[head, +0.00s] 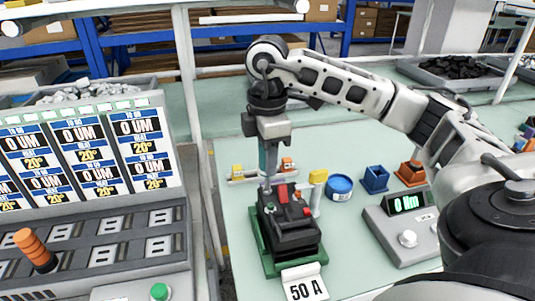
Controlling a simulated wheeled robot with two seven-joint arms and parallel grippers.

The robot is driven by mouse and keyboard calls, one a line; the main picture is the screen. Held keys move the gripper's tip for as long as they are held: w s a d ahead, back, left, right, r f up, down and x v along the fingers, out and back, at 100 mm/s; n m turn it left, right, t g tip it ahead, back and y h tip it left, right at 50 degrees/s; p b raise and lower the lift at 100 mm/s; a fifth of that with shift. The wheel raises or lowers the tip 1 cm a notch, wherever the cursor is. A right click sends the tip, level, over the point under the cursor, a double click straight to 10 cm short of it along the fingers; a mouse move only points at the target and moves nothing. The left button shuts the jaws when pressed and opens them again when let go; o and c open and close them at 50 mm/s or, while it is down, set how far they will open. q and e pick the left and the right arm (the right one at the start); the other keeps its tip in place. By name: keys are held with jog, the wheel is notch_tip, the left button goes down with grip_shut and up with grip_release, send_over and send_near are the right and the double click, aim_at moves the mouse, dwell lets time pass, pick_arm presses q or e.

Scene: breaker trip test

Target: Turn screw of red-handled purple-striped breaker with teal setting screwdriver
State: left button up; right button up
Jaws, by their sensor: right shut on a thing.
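My right gripper (268,138) points down above the test stand and is shut on the teal setting screwdriver (268,158). The screwdriver is upright, its shaft reaching down to the left part of the black breaker's top; I cannot tell whether the tip sits in a screw. The breaker (292,229) has a red handle (282,193) and is held in a green fixture (262,254). A purple stripe cannot be made out at this size. My left gripper is not in view.
A "50 A" card (303,285) stands in front. A yellow-topped post (317,177), blue round container (340,187), blue bin (375,179) and orange bin (411,173) stand nearby. A meter box (404,222) is right; a display console (92,165) fills the left.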

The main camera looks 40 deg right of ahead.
jog(key=shift+m, duration=0.4)
jog(key=shift+r+p, duration=1.15)
jog(key=shift+r, duration=0.15)
jog(key=shift+r+p, duration=0.35)
jog(key=shift+r, duration=2.1)
